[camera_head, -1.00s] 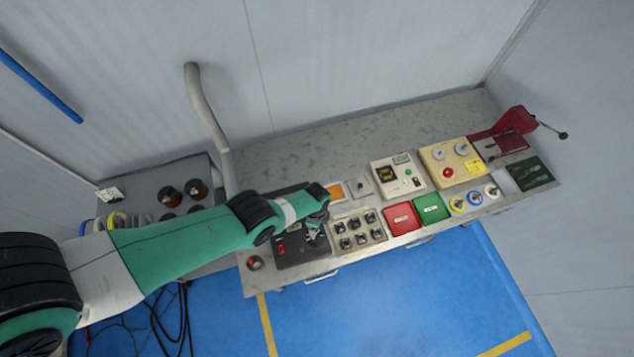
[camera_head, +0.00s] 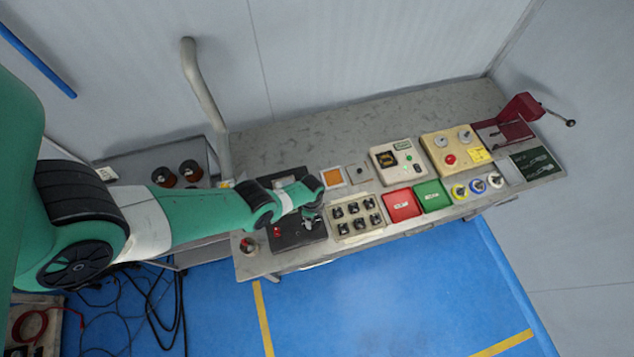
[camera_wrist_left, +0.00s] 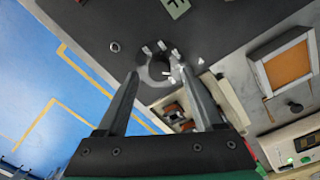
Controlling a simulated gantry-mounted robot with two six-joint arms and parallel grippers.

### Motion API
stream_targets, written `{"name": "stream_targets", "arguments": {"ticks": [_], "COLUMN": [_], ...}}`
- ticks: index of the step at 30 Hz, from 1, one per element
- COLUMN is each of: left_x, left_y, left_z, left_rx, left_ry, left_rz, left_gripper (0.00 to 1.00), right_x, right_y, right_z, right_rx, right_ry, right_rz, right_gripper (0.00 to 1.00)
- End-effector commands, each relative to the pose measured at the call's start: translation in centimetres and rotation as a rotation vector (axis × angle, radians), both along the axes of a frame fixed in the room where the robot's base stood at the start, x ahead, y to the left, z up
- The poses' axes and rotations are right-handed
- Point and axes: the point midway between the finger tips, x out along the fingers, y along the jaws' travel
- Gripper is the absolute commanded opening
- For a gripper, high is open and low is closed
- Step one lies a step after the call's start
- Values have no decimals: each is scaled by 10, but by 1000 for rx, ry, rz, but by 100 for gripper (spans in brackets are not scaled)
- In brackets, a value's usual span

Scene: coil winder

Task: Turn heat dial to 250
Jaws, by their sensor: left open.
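A black panel (camera_head: 287,243) lies at the left part of the bench, with a small red switch (camera_head: 277,231) on it. My left gripper (camera_head: 311,216) is over the panel's right side, pointing down at it. In the left wrist view a round grey dial (camera_wrist_left: 153,68) with white marks sits on the black panel (camera_wrist_left: 90,55). The open fingers of my left gripper (camera_wrist_left: 158,73) point at the dial from either side. I cannot tell whether they touch it. The dial's number setting is not readable. My right gripper is not in view.
A beige box of several black switches (camera_head: 356,214) stands right beside the black panel. An orange-faced square (camera_head: 333,177) is behind. Red (camera_head: 402,204) and green (camera_head: 432,195) boxes are farther right. A red button (camera_head: 248,245) sits left of the panel. A grey pipe (camera_head: 205,95) rises behind.

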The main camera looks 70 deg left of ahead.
Motion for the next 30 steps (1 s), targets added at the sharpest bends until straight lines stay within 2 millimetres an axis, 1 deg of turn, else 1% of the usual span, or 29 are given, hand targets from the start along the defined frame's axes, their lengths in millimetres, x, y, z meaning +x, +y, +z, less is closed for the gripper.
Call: {"name": "stream_targets", "arguments": {"ticks": [1,3,13,14,15,17,18,20,21,25,30], "left_x": [0,-1,-1,-1,-1,-1,-1,-1,-1,-1,-1], "left_y": [0,0,0,0,0,0,0,0,0,0,0], "left_z": [-13,-16,-17,-17,-17,-17,-17,-17,-17,-17,-17], "left_rx": [0,0,0,0,0,0,0,0,0,0,0], "left_ry": [0,0,0,0,0,0,0,0,0,0,0], "left_rz": [1,2,2,2,2,2,2,2,2,1,2], "left_gripper": [69,69,69,67,60,49,42,31,24,0,0], "right_x": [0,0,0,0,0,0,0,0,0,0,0], "right_y": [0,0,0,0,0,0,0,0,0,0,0], "right_z": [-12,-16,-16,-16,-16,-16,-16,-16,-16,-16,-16], "right_rx": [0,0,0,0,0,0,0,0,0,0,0], "right_ry": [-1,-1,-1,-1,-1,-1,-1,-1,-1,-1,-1], "right_rz": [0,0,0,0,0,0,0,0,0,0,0], "right_gripper": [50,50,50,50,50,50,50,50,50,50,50]}}
